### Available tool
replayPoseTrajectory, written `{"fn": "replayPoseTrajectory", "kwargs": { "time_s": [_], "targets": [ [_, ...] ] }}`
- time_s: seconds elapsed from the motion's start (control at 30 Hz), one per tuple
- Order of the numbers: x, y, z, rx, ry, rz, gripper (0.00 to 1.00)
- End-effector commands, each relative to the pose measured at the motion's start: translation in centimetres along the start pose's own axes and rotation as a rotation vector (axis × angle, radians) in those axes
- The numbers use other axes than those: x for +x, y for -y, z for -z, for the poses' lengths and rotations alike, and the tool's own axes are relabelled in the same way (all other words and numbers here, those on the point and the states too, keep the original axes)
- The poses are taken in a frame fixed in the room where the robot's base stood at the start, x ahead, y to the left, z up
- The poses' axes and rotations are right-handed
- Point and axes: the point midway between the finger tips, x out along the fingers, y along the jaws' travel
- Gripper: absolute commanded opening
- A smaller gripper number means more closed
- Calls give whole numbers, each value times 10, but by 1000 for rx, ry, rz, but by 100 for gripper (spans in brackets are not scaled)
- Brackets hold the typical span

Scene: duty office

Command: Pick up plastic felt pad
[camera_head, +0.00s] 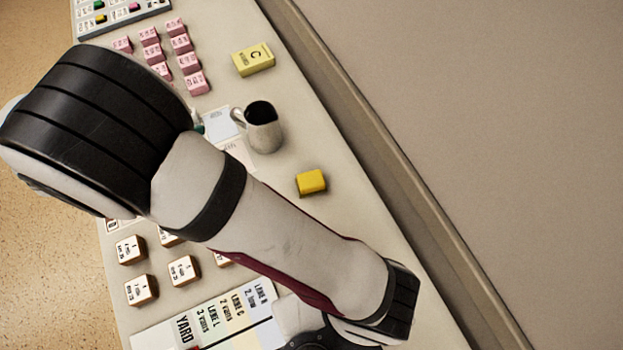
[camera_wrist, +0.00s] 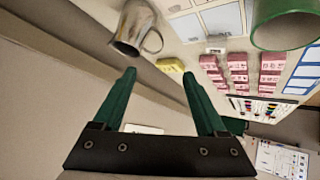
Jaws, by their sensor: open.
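No thing in view is clearly marked as a felt pad. A small plain yellow block (camera_head: 311,182) lies on the table in the head view, right of the metal jug, and may be it. A larger yellow block with a black C (camera_head: 254,60) lies farther back. A yellow block (camera_wrist: 170,65) in the wrist view, beyond the fingertips, looks like the lettered one. My gripper (camera_wrist: 158,74) has two green fingers, spread apart with nothing between them. In the head view my arm crosses the table and the fingers cannot be made out.
The metal jug (camera_head: 264,127) stands near the small yellow block and shows upper left in the wrist view (camera_wrist: 134,28). A green cup (camera_wrist: 287,25) is at upper right. Pink blocks (camera_head: 180,43), white lettered blocks (camera_head: 184,270) and a YARD board (camera_head: 165,335) occupy the table.

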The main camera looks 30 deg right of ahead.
Motion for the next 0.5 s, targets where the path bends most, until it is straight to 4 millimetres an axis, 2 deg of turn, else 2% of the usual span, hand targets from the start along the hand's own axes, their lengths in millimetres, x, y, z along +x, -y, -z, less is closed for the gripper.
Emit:
{"fn": "replayPoseTrajectory", "kwargs": {
  "time_s": [0.03, 0.1, 0.37, 0.43, 0.47, 0.5],
  "targets": [
    [0, 0, 0, 0, 0, 0, 86],
    [0, 0, 0, 0, 0, 0, 97],
    [0, 0, -1, -8, 1, -2, 97],
    [4, -4, -6, -96, 7, -24, 97],
    [7, -7, -11, -176, 14, -43, 97],
    [12, -12, -20, -327, 31, -76, 97]
  ]
}}
